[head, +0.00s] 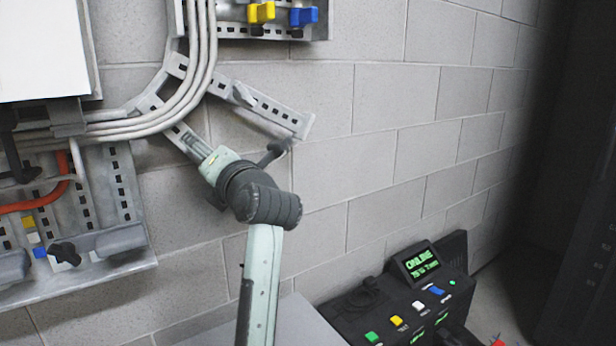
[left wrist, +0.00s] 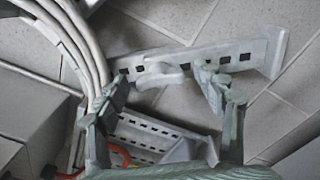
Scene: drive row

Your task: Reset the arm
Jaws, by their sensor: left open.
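A grey slotted metal bar (head: 278,110) slants down to the right on the block wall, with a small grey knob (head: 243,95) on it. In the left wrist view the bar (left wrist: 235,57) crosses the upper part, and the knob (left wrist: 160,76) shows between my fingertips. My left gripper (left wrist: 163,76) is open, with one finger on each side of the knob in that view; I cannot tell how far away the knob is. In the head view my left arm reaches up to the wall, and its fingers are hard to make out. My right gripper is not in view.
Grey cables (head: 205,60) curve down and left beside the bar. A panel with yellow (head: 261,12) and blue (head: 303,16) levers is above. A slotted panel (head: 100,185) with an orange cable is at left. A black console (head: 385,300) with a green-lit screen stands lower right.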

